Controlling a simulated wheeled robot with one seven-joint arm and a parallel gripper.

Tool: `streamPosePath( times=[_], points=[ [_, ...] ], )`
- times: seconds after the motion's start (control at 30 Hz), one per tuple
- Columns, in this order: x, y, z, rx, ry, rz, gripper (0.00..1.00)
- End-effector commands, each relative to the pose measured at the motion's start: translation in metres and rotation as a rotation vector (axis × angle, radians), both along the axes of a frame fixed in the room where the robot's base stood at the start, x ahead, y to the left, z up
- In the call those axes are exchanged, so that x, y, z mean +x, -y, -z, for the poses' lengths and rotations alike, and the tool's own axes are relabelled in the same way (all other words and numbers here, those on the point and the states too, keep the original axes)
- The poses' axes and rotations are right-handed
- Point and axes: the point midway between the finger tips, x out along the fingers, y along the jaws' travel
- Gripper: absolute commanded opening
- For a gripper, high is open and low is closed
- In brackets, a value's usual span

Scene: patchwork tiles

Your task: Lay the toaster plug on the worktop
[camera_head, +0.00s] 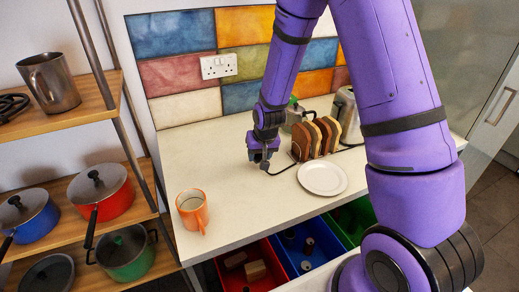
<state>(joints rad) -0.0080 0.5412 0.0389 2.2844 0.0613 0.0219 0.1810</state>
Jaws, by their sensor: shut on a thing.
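My gripper (264,163) is shut just above the worktop (235,185), left of the brown toaster-like thing. The toaster plug is between its jaws, too small and covered to make out. I cannot tell whether the plug touches the worktop. The double wall socket (219,66) on the tiled wall shows no plug in it.
A white plate (322,179) lies right of my gripper. An orange mug (192,209) stands at the front left. Open red (262,275) and blue bins sit below the front edge.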

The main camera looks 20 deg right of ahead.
Motion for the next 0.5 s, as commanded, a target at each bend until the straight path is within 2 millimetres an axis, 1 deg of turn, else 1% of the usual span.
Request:
streamPosePath(
  times=[0.2, 0.47, 0.5],
  points=[
    [-0.0001, 0.0000, 0.0054, 0.000, 0.000, 0.000, 0.20],
    [0.0000, -0.0001, 0.0055, 0.000, 0.000, 0.000, 0.20],
    [0.0000, -0.0001, 0.0055, 0.000, 0.000, 0.000, 0.57]
  ],
)
